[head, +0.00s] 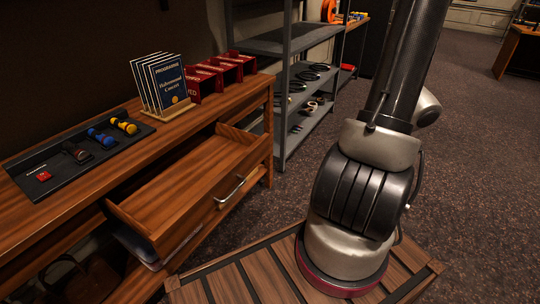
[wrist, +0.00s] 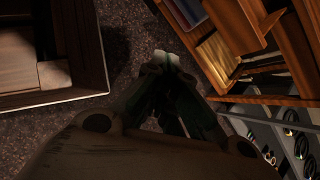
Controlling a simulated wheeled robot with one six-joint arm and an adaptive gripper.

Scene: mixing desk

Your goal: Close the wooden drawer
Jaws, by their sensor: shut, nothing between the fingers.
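The wooden drawer (head: 185,180) is pulled well out of the desk in the head view. Its inside looks empty, and a metal handle (head: 229,193) is on its front. My gripper (wrist: 158,62) shows in the wrist view, with its fingertips together and nothing between them. It hangs over the dark floor, apart from the desk woodwork at upper right. I cannot tell for sure which of that woodwork is the drawer. The head view shows my arm at right, but its end is out of the frame.
The wooden desk (head: 75,208) holds a black tray with small coloured items (head: 100,140), a stand of booklets (head: 163,82) and red holders (head: 215,75). A grey metal shelf (head: 283,50) with cables stands beyond the desk. Open floor (head: 470,170) lies at right.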

